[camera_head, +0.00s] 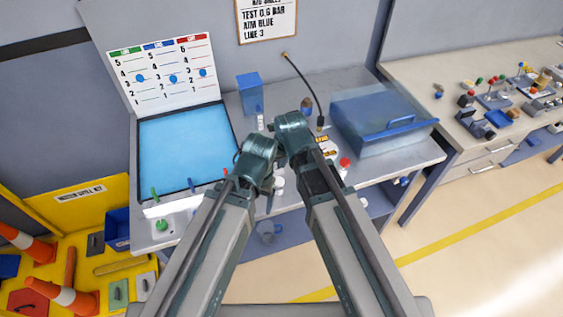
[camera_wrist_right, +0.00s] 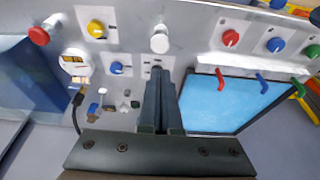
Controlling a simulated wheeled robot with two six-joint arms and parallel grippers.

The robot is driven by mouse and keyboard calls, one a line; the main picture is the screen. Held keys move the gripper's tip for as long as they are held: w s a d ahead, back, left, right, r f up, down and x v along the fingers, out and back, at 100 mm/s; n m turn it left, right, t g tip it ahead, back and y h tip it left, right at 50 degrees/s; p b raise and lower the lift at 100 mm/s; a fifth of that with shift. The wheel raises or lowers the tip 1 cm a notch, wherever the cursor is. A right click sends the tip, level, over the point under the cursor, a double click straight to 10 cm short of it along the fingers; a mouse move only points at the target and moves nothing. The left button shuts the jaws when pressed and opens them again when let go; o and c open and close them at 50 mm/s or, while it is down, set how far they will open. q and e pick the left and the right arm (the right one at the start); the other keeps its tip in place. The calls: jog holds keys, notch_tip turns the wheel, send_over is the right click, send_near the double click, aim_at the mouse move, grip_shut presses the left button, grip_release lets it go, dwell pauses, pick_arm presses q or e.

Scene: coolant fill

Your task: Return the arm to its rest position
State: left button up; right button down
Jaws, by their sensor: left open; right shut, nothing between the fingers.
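Both of my arms reach up from the bottom of the head view over the workbench. My left gripper (camera_head: 269,192) is the lower one, mostly hidden by its own wrist; it is open, and I see nothing held in it. My right gripper shows in the right wrist view (camera_wrist_right: 160,75), with its two dark fingers together and nothing between them. The fingers point over the bench panel, near a white knob (camera_wrist_right: 160,40). In the head view the right fingers are mostly hidden behind the wrist (camera_head: 292,122).
A blue tank panel (camera_head: 180,145) lies left on the bench, below a chart board (camera_head: 160,70). A blue lidded box (camera_head: 375,120) stands right. Red (camera_wrist_right: 220,80), blue (camera_wrist_right: 262,84) and green (camera_wrist_right: 298,88) levers line the panel edge. A yellow station with cones (camera_head: 75,298) is at lower left.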

dwell(0.3)
jog(key=s+d+f+g+h+b, duration=0.2)
jog(key=s+f+b, duration=0.6)
jog(key=s, duration=0.5)
jog(key=d+f+g, duration=0.1)
jog(key=d, duration=0.1)
jog(key=shift+s+d+f+g+b, duration=0.2)
jog(key=shift+s+d+g+b, duration=0.1)
jog(key=shift+s+d, duration=0.05)
dwell(0.6)
